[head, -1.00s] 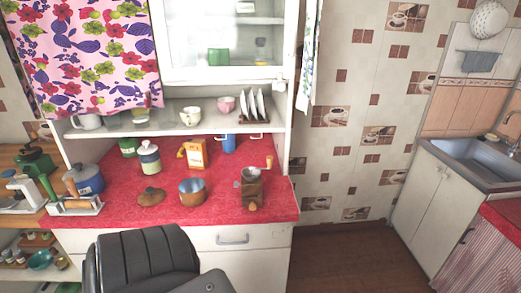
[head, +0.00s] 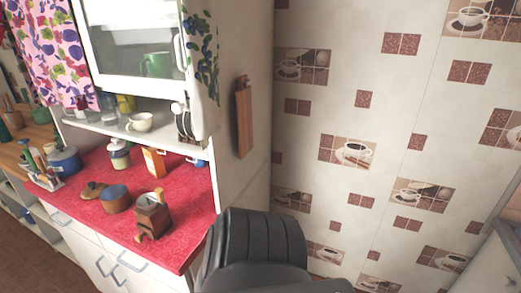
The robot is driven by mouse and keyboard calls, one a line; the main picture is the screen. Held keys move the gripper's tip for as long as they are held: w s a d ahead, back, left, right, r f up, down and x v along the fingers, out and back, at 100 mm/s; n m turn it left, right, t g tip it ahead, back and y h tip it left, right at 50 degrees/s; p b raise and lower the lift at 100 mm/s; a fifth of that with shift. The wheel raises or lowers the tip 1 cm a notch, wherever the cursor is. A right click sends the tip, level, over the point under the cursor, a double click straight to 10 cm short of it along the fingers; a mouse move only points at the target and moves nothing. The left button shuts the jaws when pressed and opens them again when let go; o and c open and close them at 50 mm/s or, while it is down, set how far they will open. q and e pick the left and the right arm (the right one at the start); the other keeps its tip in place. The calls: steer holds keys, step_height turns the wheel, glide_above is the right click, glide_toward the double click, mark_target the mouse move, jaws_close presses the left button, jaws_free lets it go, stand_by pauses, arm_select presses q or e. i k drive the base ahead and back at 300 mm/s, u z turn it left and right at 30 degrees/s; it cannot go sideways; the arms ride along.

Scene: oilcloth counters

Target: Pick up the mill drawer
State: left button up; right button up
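In the head view a wooden coffee mill (head: 152,218) stands on the red oilcloth counter near its front right corner. It has a dark brown body and a crank with a light wooden knob on top. The mill drawer (head: 147,237) is low on the front side; it is small in view, and I cannot tell how far it is pulled out. Neither of my grippers is in view.
Left of the mill are a copper-coloured pot (head: 115,203), a brown lid (head: 93,190) and a blue pot (head: 65,161). A green-and-white jar (head: 119,154) and an orange box (head: 153,162) stand behind. A cutting board (head: 243,117) hangs on the cabinet side.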

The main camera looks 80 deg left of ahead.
mark_target(144, 230)
steer(key=i, duration=0.85)
steer(key=u, duration=3.2)
